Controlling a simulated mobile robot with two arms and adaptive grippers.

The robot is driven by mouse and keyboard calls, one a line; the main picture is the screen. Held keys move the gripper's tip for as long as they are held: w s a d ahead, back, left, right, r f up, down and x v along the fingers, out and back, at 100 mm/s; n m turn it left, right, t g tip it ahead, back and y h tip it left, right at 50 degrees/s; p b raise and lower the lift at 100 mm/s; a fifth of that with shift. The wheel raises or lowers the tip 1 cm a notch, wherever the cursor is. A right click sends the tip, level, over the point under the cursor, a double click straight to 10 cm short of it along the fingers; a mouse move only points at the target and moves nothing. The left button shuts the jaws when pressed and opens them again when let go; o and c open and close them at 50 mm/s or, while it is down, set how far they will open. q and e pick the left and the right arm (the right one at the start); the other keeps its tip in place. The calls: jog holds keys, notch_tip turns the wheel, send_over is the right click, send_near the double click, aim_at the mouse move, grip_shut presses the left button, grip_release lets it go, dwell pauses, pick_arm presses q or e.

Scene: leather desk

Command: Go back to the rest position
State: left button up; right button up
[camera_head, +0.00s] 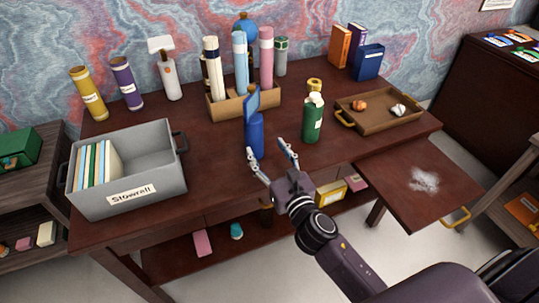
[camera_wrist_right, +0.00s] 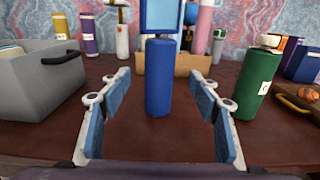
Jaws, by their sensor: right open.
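My right gripper (camera_head: 272,165) is open and empty at the front of the dark red desk (camera_head: 205,215). In the right wrist view its two fingers (camera_wrist_right: 160,112) stand wide apart. A blue cylinder with a light blue framed top (camera_head: 256,135) stands upright just beyond the fingers. It also shows in the right wrist view (camera_wrist_right: 159,80), centred beyond the gap, and I cannot tell whether the fingertips reach beside it. A green bottle (camera_head: 312,120) stands to its right. My left gripper is not in view.
A grey box (camera_head: 150,185) with files stands at the desk's left. A wooden holder (camera_head: 232,106) with tall tubes stands behind. A brown tray (camera_head: 375,122) with small items lies at the right. An open drawer or leaf with white powder (camera_head: 425,180) juts out at the front right.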

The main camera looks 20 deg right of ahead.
jog(key=shift+s, duration=0.65)
